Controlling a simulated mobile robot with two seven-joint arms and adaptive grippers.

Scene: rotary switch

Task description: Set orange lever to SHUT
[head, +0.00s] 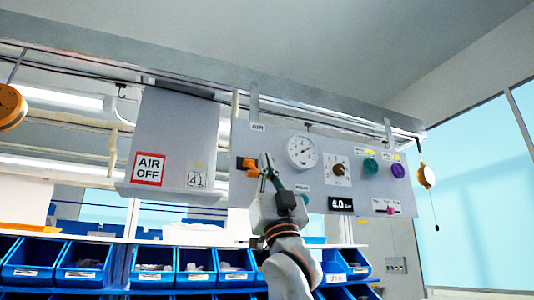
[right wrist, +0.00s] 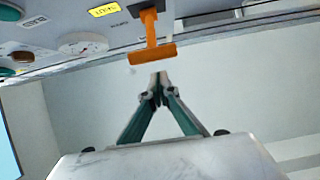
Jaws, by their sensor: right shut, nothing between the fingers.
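The orange lever (head: 247,163) sits on the left part of the grey wall panel (head: 245,140), on a dark mount. In the right wrist view it is a T-shaped orange handle (right wrist: 153,53) sticking out from the panel. My right gripper (head: 265,160) is shut and empty, just right of the lever in the head view. In the right wrist view its closed fingertips (right wrist: 159,78) are close to the lever's crossbar, with a small gap in the picture. My left gripper is not in view.
The panel also carries a white dial gauge (head: 301,151), a brown knob (head: 339,169), a green knob (head: 370,166), a purple knob (head: 398,170) and a small display (head: 341,204). An AIR OFF sign (head: 149,169) is on a box to the left. Blue bins (head: 85,262) stand below.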

